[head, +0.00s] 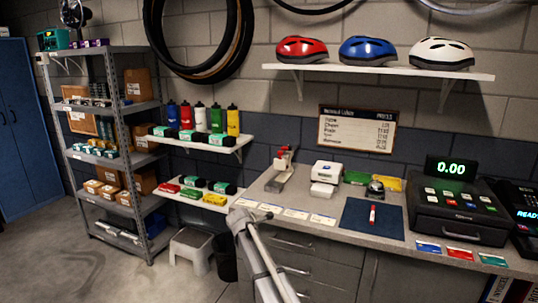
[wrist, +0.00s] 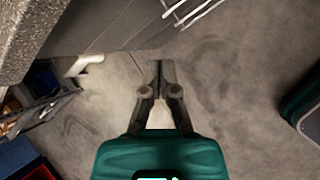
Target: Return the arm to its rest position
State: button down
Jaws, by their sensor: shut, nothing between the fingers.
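My gripper (wrist: 158,65) shows in the wrist view with its two dark fingers together and nothing between them. It points down over bare concrete floor, beside the workbench. In the head view my grey arm (head: 262,262) rises from the bottom edge in front of the bench drawers. I cannot make out the fingers in the head view.
The grey workbench counter (head: 335,232) stands close to my arm, and its edge (wrist: 30,35) fills the upper left of the wrist view. A white step stool (head: 191,248) and dark bin (head: 225,258) stand left of the arm. The floor (head: 110,275) further left is clear.

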jog(key=s+d+r+m+g+y+p, duration=0.1)
jog(key=s+d+m+g+p, duration=0.1)
jog(key=s+d+m, duration=0.5)
jog(key=s+d+r+m+g+y+p, duration=0.1)
jog(key=s+d+m, duration=0.6)
jog(key=s, duration=0.8)
jog(key=s+d+r+m+g+y+p, duration=0.1)
jog(key=s+d+m+g+p, duration=0.2)
jog(key=s+d+m, duration=0.5)
jog(key=shift+s+r+m+y, duration=0.3)
jog(key=shift+s+m, duration=0.8)
jog(key=shift+s, duration=1)
